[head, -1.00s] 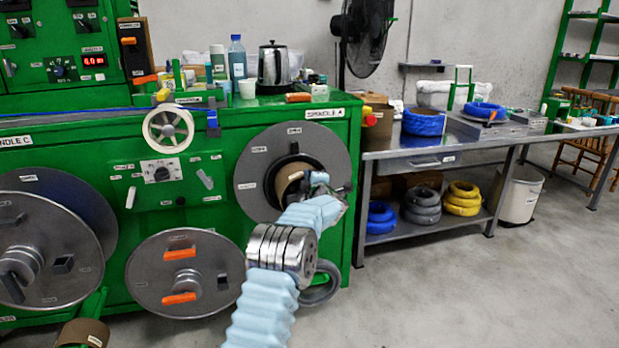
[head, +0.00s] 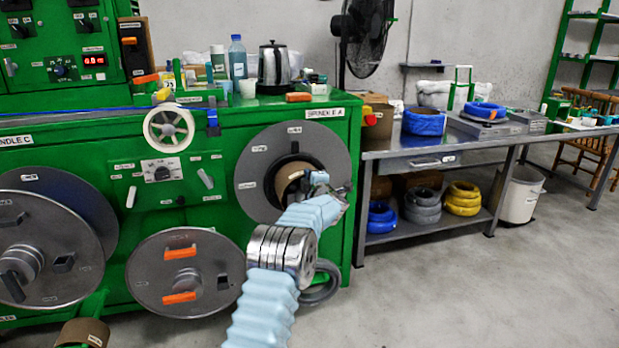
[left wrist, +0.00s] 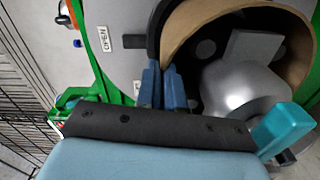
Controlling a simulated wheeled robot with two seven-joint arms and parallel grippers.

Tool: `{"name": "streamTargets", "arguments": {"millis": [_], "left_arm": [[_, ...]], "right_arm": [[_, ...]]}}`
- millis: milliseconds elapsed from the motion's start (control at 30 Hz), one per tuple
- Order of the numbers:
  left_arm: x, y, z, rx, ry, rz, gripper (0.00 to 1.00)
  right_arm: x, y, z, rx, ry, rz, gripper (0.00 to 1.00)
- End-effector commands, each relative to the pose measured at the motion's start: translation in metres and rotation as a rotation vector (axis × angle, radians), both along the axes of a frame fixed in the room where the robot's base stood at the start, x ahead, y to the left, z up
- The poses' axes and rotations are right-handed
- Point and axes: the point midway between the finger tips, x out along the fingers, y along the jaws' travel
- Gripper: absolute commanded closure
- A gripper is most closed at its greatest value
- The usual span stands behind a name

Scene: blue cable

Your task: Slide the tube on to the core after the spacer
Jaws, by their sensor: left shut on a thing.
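The brown cardboard tube (head: 287,181) is at the middle of the grey disc of spindle A in the head view. In the left wrist view the tube (left wrist: 192,22) shows as a tan ring around the silver core (left wrist: 245,88), with a gap between them. My left gripper (left wrist: 165,82) is shut on the tube's near wall with its blue fingers; in the head view my left gripper (head: 318,180) is at the tube's right side. A black ring, perhaps the spacer (left wrist: 157,28), shows beyond the tube's edge. How far the tube sits along the core is unclear. My right gripper is out of view.
The grey disc (head: 250,160) stands close behind the tube on the green machine (head: 225,137). Two more spindle discs are to the left. Another brown tube (head: 82,333) is at bottom left. A metal bench (head: 400,152) with cable coils stands right; the floor before it is clear.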

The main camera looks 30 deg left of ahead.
Motion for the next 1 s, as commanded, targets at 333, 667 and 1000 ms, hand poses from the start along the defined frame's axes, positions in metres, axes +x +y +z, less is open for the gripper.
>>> {"name": "streamTargets", "arguments": {"millis": [333,667,1000], "left_arm": [[-0.0013,0.0032,-0.0086,-0.003,0.006,0.004,1.0],[-0.0009,0.0021,-0.0079,-0.003,0.005,0.003,0.63],[-0.0005,0.0009,-0.007,-0.003,0.004,0.002,0.4]], "right_arm": [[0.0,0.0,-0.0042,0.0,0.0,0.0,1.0],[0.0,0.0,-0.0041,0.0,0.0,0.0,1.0],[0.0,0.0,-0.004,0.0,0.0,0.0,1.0]]}}
